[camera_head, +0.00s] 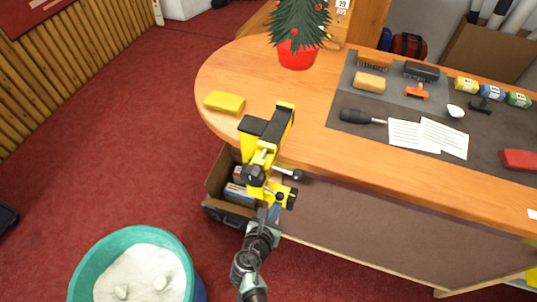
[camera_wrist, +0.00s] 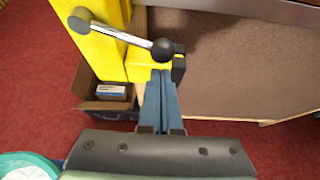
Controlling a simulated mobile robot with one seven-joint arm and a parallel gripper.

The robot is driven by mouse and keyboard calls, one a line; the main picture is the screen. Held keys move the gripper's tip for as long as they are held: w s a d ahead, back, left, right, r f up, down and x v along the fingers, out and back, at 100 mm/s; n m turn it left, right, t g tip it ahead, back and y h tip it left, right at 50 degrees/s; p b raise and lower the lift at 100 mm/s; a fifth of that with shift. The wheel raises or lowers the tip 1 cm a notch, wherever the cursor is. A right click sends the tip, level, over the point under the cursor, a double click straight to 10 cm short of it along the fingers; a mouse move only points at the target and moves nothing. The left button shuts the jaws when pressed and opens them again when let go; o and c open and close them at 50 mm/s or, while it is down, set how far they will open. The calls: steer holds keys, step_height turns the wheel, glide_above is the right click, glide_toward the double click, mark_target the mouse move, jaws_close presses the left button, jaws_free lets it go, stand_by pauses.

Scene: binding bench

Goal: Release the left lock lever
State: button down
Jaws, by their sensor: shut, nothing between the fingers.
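A yellow clamp-like device (camera_head: 270,150) with black parts is fixed at the bench's near left edge. A silver lever (camera_wrist: 125,34) with a black ball knob (camera_wrist: 162,50) runs from a pivot on its yellow body (camera_wrist: 100,45). In the head view a ball-ended lever (camera_head: 287,172) points right, and another dark knob (camera_head: 254,174) is at the left. I cannot tell which lever is the left lock lever. My gripper (camera_wrist: 161,74) is shut and empty, its blue-grey fingertips just below the ball knob in the picture. Contact is unclear. In the head view my gripper (camera_head: 271,212) is below the device.
The wooden bench (camera_head: 225,75) bears a yellow sponge-like block (camera_head: 225,102), a potted tree (camera_head: 297,55), a screwdriver (camera_head: 362,117) and papers (camera_head: 443,138). An open cardboard box (camera_head: 218,175) lies under the device. A teal bin (camera_head: 85,265) stands at lower left. Red floor at left is mostly clear.

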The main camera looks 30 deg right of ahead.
steer(key=s+a+r, duration=0.2)
steer(key=s+a, duration=0.4)
steer(key=a, duration=0.1)
steer(key=shift+r, duration=0.15)
steer(key=shift+w, duration=0.15)
stand_by(0.4)
